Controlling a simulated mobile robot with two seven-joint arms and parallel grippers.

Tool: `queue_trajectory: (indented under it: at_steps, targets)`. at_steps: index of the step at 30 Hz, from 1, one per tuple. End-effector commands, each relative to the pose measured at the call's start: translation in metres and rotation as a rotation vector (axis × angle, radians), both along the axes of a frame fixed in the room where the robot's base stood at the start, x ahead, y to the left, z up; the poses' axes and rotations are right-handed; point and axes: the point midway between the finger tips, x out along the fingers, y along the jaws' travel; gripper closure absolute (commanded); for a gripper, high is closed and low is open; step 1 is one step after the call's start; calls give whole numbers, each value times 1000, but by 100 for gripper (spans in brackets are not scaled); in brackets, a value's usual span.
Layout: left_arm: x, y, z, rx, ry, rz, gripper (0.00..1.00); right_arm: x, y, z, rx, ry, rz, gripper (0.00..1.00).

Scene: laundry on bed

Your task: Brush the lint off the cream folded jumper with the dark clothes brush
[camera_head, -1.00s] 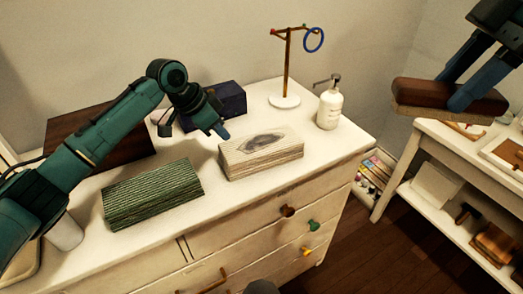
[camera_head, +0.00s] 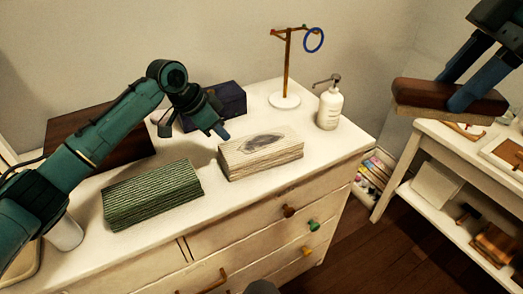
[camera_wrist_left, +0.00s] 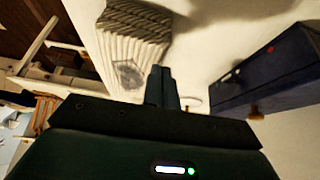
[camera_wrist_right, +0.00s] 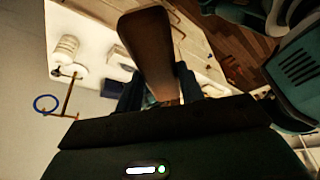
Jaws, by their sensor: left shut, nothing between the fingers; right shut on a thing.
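The cream folded jumper (camera_head: 260,155) lies on the white dresser top with a grey lint patch (camera_head: 262,142) on its upper face. It also shows in the left wrist view (camera_wrist_left: 112,50). My right gripper (camera_head: 460,104) is shut on the dark clothes brush (camera_head: 430,94), held up at the right, well away from the jumper. The brush has a brown wooden back and paler bristles below; it also shows in the right wrist view (camera_wrist_right: 150,50). My left gripper (camera_head: 222,134) is shut and empty, above the dresser just left of and behind the jumper.
A green folded garment (camera_head: 152,194) lies left of the jumper. A dark blue box (camera_head: 226,100), a ring stand (camera_head: 286,75) and a white pump bottle (camera_head: 329,108) stand behind. A brown board (camera_head: 75,130) is at the back left. A shelf unit (camera_head: 440,135) stands at the right.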

Motion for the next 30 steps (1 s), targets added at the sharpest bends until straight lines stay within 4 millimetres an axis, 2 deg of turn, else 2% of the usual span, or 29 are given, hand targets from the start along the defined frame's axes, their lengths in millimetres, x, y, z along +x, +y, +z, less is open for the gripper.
queue_trajectory:
  at_steps: [14, 30]
  targets:
    - [0, 0, 0, 0, 0, 0, 100, 0, 0, 0, 1, 0, 0, 80]
    - [0, 0, -10, 0, 0, 1, 100, 0, 0, 0, 1, 0, 0, 80]
